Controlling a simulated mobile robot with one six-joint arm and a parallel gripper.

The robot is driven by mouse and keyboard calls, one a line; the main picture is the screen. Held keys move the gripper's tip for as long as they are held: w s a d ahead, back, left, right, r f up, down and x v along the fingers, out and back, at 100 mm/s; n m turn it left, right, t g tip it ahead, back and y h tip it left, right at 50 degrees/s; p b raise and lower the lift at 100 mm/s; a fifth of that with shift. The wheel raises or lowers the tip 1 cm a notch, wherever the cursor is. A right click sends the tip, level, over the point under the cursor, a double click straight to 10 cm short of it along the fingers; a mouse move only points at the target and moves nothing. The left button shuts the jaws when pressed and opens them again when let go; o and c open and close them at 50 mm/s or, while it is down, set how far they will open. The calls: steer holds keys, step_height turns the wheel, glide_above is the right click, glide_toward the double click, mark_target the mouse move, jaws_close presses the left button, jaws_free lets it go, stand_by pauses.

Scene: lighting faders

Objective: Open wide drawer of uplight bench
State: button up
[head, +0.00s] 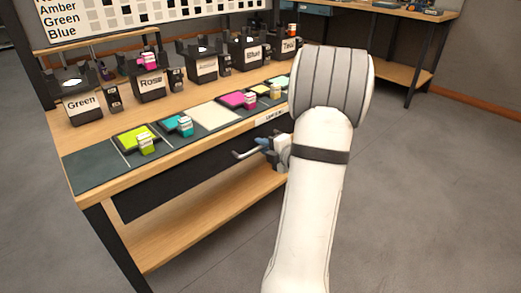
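The uplight bench (92,180) is a wooden-topped table with dark legs, filling the left and middle of the head view. A wide dark front (175,187) runs under its top along the near side; it looks like the wide drawer, closed or nearly so. A small white label sits on the bench edge above it. My gripper (252,152) is at this front, right of its middle, below the label. Dark and bluish finger parts show there, but they are small and partly behind my white arm. I cannot tell whether they touch a handle or hold it.
Coloured blocks on matching swatches (138,141) line the bench top. Behind them stand labelled black holders (82,108). A lower wooden shelf (205,222) is under the front. Another bench (395,68) stands at the back right. The grey floor in front is clear.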

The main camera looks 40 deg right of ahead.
steer(key=shift+w, duration=0.1)
steer(key=shift+c, duration=0.6)
jaws_close()
